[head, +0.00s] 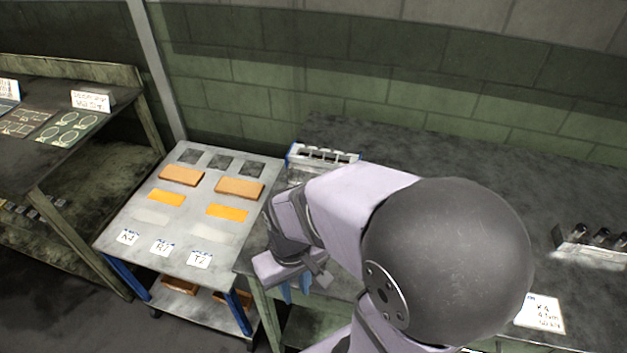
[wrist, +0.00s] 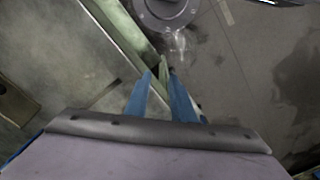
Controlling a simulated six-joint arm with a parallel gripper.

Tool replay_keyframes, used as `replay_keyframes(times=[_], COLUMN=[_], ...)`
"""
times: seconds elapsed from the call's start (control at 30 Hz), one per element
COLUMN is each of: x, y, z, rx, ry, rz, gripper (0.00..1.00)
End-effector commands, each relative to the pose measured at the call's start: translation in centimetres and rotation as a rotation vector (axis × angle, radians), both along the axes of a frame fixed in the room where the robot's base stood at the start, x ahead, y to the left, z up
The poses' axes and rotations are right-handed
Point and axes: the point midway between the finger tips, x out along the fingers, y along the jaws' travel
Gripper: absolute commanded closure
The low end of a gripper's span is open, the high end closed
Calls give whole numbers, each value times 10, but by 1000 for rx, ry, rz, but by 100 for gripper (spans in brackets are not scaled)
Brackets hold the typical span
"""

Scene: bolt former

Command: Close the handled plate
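I cannot make out a handled plate in either view. A white and blue rack-like unit (head: 322,155) with several slots along its top stands at the back of the right table; my arm hides the area in front of it. My gripper (head: 296,290) hangs at the table's left front edge, pointing down, beyond the cart's right side. In the wrist view its two blue fingers (wrist: 161,75) show a gap between the tips and hold nothing. A green frame edge lies below them.
A cart (head: 120,218) at left carries brown blocks, orange and pale pads, dark squares and labels. The right table (head: 440,160) is mostly clear at the back. A holder with dark cylinders (head: 590,245) and a white card (head: 540,313) sit at right. A shelf (head: 100,120) stands far left.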

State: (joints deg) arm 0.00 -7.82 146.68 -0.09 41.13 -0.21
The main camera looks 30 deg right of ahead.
Motion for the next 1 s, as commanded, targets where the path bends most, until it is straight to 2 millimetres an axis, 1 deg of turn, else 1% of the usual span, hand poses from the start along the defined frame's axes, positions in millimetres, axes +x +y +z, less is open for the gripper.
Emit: replay_keyframes(times=[0.03,0.07,0.1,0.27,0.37,0.4,0.47,0.57,0.6,0.63,0.7,0.87,1.0], x=[0,0,0,-2,-5,-4,4,32,47,61,82,113,135], y=[0,0,0,-1,-3,-3,-5,-12,-16,-20,-28,-38,-46], z=[1,2,4,22,37,45,59,87,100,111,119,134,148], rx=[0,0,0,0,0,1,0,-17,-31,-44,-73,-134,-197], ry=[0,0,0,12,37,43,40,11,-9,-28,-52,-82,-90], rz=[0,0,-1,-7,-13,-16,-19,-10,5,47,199,539,867], gripper=[91,98,100,100,100,100,100,100,100,100,100,100,100])
